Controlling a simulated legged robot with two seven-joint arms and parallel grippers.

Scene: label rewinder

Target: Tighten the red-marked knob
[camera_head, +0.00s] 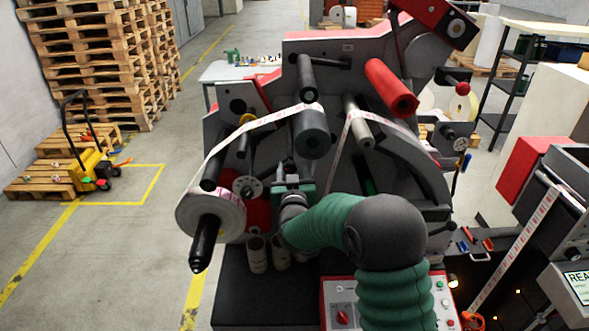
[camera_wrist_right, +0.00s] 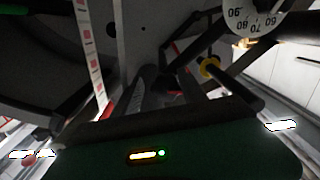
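The label rewinder (camera_head: 420,175) fills the middle of the head view, with a white label roll (camera_head: 225,217) on its left spindle. My right arm reaches in from below, and my right gripper (camera_head: 288,180) is close to the machine face, just right of a small pale numbered dial (camera_head: 246,187). The numbered dial also shows at the top right of the wrist view (camera_wrist_right: 256,17). A red part (camera_head: 257,215) shows partly behind the label roll. I cannot tell which knob is red-marked, or whether the dark fingers touch anything. My left gripper is out of view.
A red roller (camera_head: 391,88) and a grey roller (camera_head: 311,132) stick out above my gripper, with the label web (camera_head: 262,121) running between rollers. Two cardboard cores (camera_head: 257,254) stand below. A control panel (camera_head: 340,300) is at the bottom.

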